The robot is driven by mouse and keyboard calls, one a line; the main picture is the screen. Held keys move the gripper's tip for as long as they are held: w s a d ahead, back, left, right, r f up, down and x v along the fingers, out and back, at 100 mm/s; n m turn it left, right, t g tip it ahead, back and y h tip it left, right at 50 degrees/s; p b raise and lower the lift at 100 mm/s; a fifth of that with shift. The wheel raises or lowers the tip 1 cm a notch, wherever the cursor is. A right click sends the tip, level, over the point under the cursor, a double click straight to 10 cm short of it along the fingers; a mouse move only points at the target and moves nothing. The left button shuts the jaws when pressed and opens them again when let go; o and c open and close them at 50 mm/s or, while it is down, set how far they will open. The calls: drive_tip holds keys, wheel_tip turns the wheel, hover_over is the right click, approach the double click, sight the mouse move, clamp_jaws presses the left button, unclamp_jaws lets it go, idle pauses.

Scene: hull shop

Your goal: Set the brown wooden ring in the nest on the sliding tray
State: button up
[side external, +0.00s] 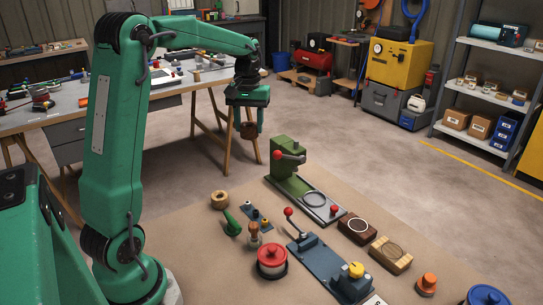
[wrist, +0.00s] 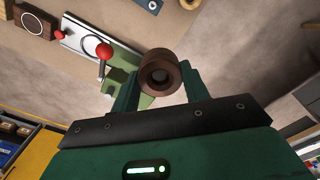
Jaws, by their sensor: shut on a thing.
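My gripper (side external: 251,122) is shut on the brown wooden ring (side external: 248,131), high above the mat's far left edge. In the wrist view the ring (wrist: 160,70) sits between the two green fingers, its hole facing the camera. The sliding tray (side external: 327,211) is a pale metal slide running forward from a green press (side external: 287,165) with a red-knobbed lever. A round nest (side external: 314,199) shows on the tray, which appears empty. In the wrist view the tray (wrist: 84,36) lies up and left of the ring, partly behind the red knob.
A paler wooden ring (side external: 219,199) lies on the brown mat. The space around my gripper is clear.

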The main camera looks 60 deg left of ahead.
drive_tip(key=w+d, duration=0.3)
drive_tip(key=w, duration=0.1)
drive_tip(key=w+d, duration=0.4)
drive_tip(key=shift+w+d, duration=0.3)
drive_tip(key=w+d, duration=0.5)
drive_tip(key=d, duration=0.2)
wheel_tip(320, 180, down, 13)
drive_tip(key=shift+r, duration=0.15)
drive_tip(key=shift+s, duration=0.1)
drive_tip(key=shift+f, duration=2.85)
drive_tip(key=shift+f, duration=0.6)
drive_tip(key=o, duration=0.7)
